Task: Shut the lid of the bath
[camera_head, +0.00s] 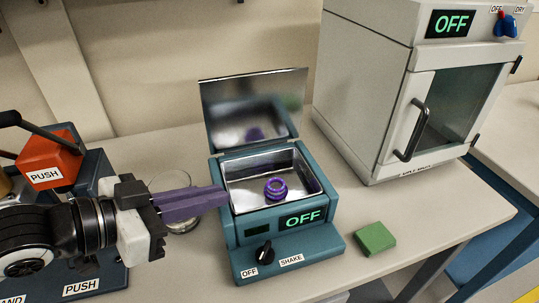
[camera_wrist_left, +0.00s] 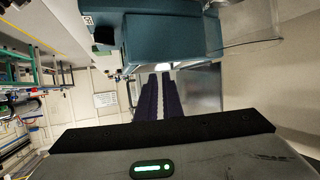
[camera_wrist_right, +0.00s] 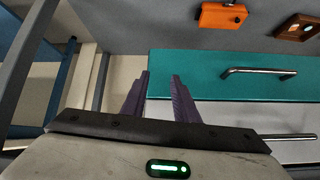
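The bath (camera_head: 285,245) is a teal box with a steel basin, on the table in the middle of the head view. Its shiny lid (camera_head: 252,105) stands open, upright at the back edge. A purple ring-shaped piece (camera_head: 276,188) is in the basin. My left gripper (camera_head: 226,196) has purple fingers pointing right, with tips by the bath's left side; in the left wrist view its fingers (camera_wrist_left: 160,82) lie close together, with nothing seen held, near the teal body (camera_wrist_left: 170,40). My right gripper (camera_wrist_right: 160,75) is open and empty, low in front of teal and grey drawers, outside the head view.
A white oven-like cabinet (camera_head: 375,90) stands to the right of the bath. A green block (camera_head: 375,239) lies right of its front. A glass dish (camera_head: 178,185) sits behind my left fingers. An orange PUSH device (camera_head: 52,160) is at left.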

